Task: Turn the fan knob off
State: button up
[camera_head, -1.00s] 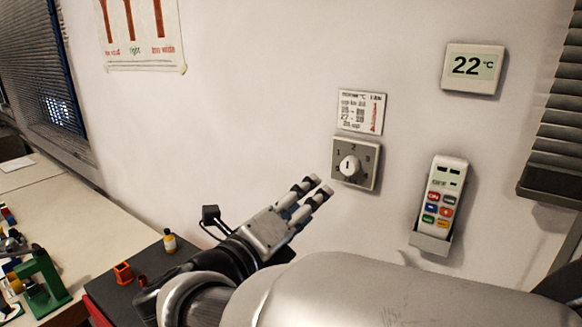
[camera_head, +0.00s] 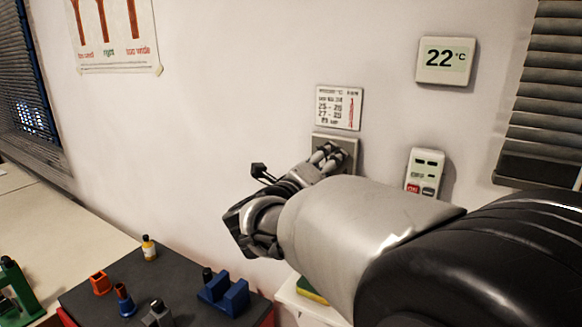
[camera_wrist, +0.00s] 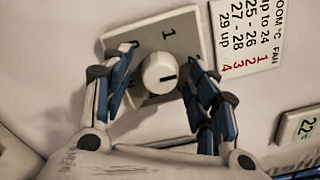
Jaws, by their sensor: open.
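The fan knob (camera_wrist: 160,73) is a round white dial on a grey square plate (camera_wrist: 175,35) on the wall. In the wrist view its dark mark points right, towards the card side; a "1" shows at the plate's upper right, and other numbers are hidden behind the fingers. My gripper (camera_wrist: 161,66) is open, one finger on each side of the knob. I cannot tell whether either finger touches it. In the head view my gripper (camera_head: 328,155) covers the knob, and only the edges of the plate (camera_head: 350,141) show.
A fan-setting card (camera_head: 338,107) hangs above the plate. A 22 °C display (camera_head: 445,60) and a remote in a holder (camera_head: 425,172) are on the wall to the right.

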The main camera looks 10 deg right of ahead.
jog(key=shift+c, duration=0.5)
jog(key=c, duration=1)
jog(key=shift+n+p, duration=0.3)
jog(key=shift+n, duration=0.1)
jog(key=n+p, duration=0.2)
jog(key=n, duration=0.1)
jog(key=shift+r+n, duration=0.1)
jog(key=shift+n, duration=0.3)
jog(key=n+p, duration=1.5)
jog(key=n, duration=0.4)
jog(key=shift+n, duration=0.3)
